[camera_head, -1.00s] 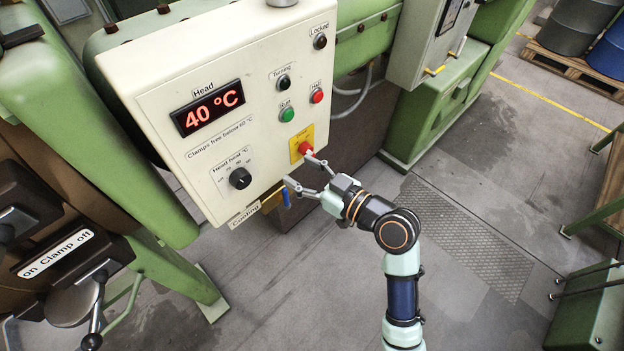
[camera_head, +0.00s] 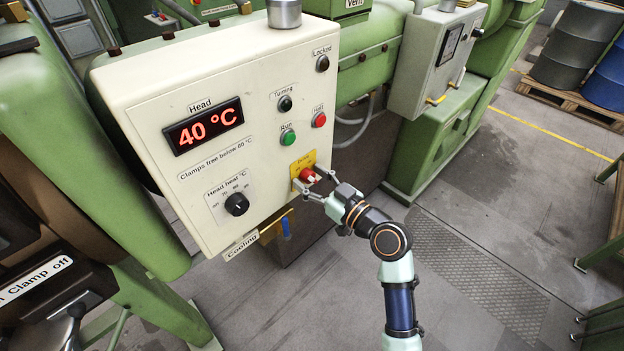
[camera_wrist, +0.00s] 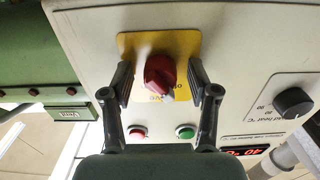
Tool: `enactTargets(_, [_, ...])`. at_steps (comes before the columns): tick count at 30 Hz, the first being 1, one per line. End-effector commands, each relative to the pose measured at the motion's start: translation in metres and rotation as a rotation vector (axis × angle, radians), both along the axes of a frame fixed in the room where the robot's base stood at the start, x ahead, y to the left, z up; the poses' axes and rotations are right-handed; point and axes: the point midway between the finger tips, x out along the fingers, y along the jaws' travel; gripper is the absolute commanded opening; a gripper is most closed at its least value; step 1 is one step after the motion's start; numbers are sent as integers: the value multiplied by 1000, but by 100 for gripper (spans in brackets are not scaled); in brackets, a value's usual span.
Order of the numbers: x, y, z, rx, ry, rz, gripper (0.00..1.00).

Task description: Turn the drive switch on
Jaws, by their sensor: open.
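The drive switch (camera_head: 307,176) is a red rotary knob on a yellow plate (camera_head: 295,167), low on the right of the cream control panel (camera_head: 150,110). In the wrist view the red knob (camera_wrist: 160,74) sits between my two fingers, with its yellow plate (camera_wrist: 130,45) behind it. My gripper (camera_head: 309,188) is open, one finger on each side of the knob. In the wrist view my gripper (camera_wrist: 160,82) shows gaps between both fingers and the knob. The plate's lettering is partly hidden by the knob.
A green Run button (camera_head: 288,138) and a red Halt button (camera_head: 319,119) sit above the switch. The black head heat knob (camera_head: 237,204) is to its left. The yellow cooling lever (camera_head: 277,219) with its blue handle is below.

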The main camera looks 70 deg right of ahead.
Motion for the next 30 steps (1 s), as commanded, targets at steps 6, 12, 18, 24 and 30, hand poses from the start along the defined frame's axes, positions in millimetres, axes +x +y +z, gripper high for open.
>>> enactTargets(6, [0,0,0,0,0,0,50])
enactTargets(12, [0,0,0,0,0,0,16])
enactTargets(18, [0,0,0,2,0,0,0])
enactTargets(24, [0,0,0,33,-13,0,0])
enactTargets(30, [0,1,1,129,-53,1,0])
